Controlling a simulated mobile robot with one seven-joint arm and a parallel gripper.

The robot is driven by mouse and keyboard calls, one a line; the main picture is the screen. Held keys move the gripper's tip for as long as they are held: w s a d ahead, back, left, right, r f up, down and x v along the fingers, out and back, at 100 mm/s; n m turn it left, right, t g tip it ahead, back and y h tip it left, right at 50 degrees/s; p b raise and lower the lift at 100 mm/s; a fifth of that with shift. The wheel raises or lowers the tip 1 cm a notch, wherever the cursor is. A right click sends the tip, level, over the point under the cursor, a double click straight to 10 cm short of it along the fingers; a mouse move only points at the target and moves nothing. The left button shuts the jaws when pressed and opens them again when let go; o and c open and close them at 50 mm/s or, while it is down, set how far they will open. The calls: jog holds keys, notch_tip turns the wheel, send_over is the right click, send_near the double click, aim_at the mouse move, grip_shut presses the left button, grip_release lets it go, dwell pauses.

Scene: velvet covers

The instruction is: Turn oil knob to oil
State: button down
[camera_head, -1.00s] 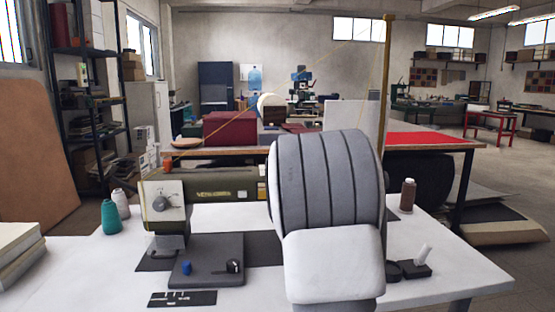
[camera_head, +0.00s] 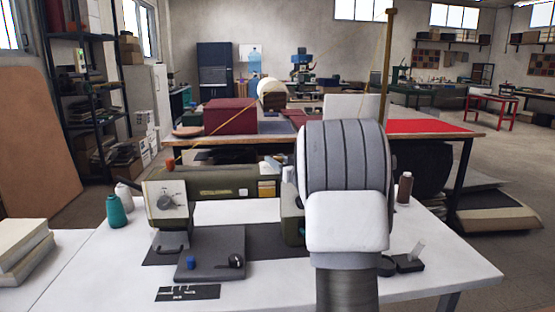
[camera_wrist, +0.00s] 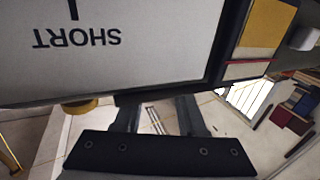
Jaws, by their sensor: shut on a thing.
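The olive sewing machine (camera_head: 222,182) stands on a white table, with a white-faced dial (camera_head: 170,203) on its left end. In the wrist view a large pale plate (camera_wrist: 150,55) with "SHORT" printed upside down fills the upper left. My gripper (camera_wrist: 155,102) shows at the bottom, its two dark fingers reaching up to the plate's dark lower edge (camera_wrist: 155,95). The fingers stand apart, shut on a part of the machine. Their tips, and any oil knob between them, are hidden. In the head view my arm covers the gripper and the machine's right end.
A teal spool (camera_head: 117,210) and a white spool (camera_head: 124,195) stand left of the machine, a brown spool (camera_head: 404,188) right. A dark base block (camera_head: 212,254) and a small black stand (camera_head: 408,263) are near the front.

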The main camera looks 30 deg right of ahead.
jog(key=shift+f, duration=0.1)
jog(key=shift+c, duration=2.4)
grip_release()
jog(key=shift+s, duration=0.35)
jog(key=s+a+p, duration=0.1)
jog(key=s+p, duration=0.1)
jog(key=s, duration=1.4)
jog(key=shift+s, duration=0.35)
